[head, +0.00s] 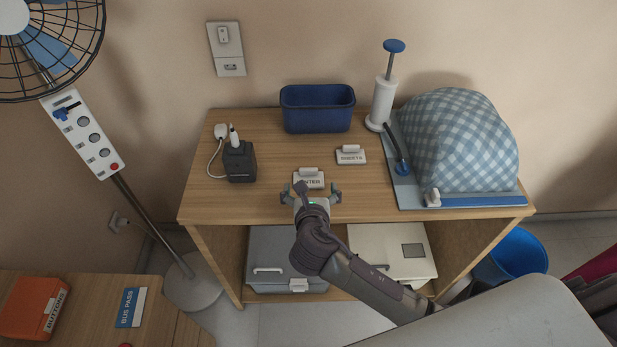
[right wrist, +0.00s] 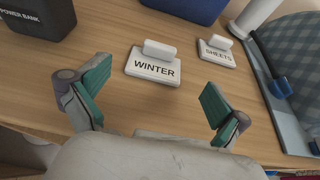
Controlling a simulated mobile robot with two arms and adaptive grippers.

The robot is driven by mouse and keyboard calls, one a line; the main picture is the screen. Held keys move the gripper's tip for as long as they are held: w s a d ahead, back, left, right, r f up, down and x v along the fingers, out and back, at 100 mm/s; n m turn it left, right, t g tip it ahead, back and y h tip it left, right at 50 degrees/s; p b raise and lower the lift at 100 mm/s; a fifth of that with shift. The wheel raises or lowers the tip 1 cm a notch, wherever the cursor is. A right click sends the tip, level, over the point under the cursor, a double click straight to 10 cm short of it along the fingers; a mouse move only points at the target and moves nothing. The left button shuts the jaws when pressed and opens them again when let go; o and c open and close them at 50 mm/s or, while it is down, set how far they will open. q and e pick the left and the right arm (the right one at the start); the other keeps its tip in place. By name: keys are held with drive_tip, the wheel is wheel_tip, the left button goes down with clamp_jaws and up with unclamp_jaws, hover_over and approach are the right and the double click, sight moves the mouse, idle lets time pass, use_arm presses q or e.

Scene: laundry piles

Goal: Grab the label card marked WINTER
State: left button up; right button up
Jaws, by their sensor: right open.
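The white label card marked WINTER (right wrist: 153,68) lies flat on the wooden table in the right wrist view, with a raised white grip on top. In the head view the WINTER card (head: 309,178) is partly covered by my right gripper (head: 311,192). My right gripper also shows in the right wrist view (right wrist: 152,97), open and empty. Its fingers are spread apart on the near side of the card and do not touch it. A second white card marked SHEETS (head: 351,155) lies to the right and farther back. My left gripper is not in view.
A dark power bank (head: 239,161) with a white plug stands left on the table (head: 215,205). A blue bin (head: 317,109) stands at the back. A hand pump (head: 383,95) and a checked bundle on a board (head: 455,145) fill the right side.

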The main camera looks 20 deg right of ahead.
sight(309, 174)
drive_tip(key=x, duration=0.6)
drive_tip(key=shift+w+a+f, duration=0.1)
drive_tip(key=shift+w, duration=0.25)
drive_tip(key=c, duration=0.7)
